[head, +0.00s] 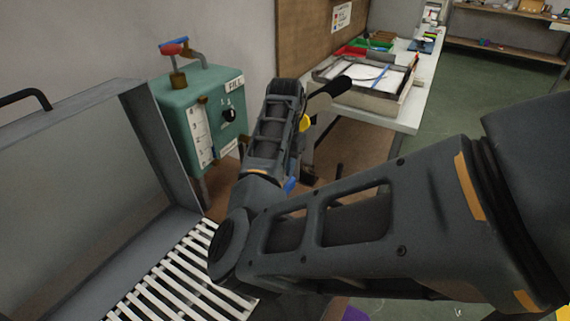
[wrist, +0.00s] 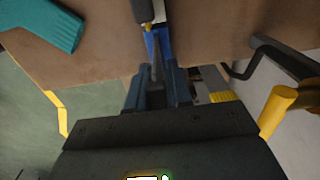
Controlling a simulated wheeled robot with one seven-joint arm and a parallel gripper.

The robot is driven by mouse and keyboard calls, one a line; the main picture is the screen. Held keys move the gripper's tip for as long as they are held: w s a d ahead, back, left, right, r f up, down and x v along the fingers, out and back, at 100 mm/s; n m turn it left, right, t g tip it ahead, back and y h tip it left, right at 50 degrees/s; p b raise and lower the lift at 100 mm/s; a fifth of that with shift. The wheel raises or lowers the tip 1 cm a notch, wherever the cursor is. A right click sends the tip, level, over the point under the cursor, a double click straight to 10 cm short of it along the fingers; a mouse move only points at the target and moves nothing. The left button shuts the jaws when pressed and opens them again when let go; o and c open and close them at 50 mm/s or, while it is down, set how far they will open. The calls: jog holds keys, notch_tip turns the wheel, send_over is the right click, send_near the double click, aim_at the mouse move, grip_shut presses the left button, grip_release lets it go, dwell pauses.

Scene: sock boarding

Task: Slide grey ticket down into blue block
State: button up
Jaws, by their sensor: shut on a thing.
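In the wrist view my gripper (wrist: 157,88) points up the picture, with its dark blue-grey fingers close together. It is shut on a narrow grey piece, which looks like the grey ticket (wrist: 156,72), seen nearly edge-on. Just beyond the fingertips is a bright blue piece, which looks like the blue block (wrist: 151,44), mostly covered by the ticket and fingers. I cannot tell whether the ticket's far end is inside the block or only in front of it. In the head view my arm hides the fingers and the ticket.
A white bench (head: 405,115) with trays runs behind. In the wrist view a dark bent rod (wrist: 270,52) and a teal object (wrist: 45,22) lie nearby.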

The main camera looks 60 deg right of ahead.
jog(key=shift+f+b, duration=0.5)
jog(key=shift+f, duration=0.8)
jog(key=o, duration=0.8)
jog(key=shift+o, duration=0.2)
jog(key=shift+r, duration=0.1)
notch_tip(320, 180, up, 8)
jog(key=shift+f, duration=0.2)
jog(key=shift+s, duration=0.1)
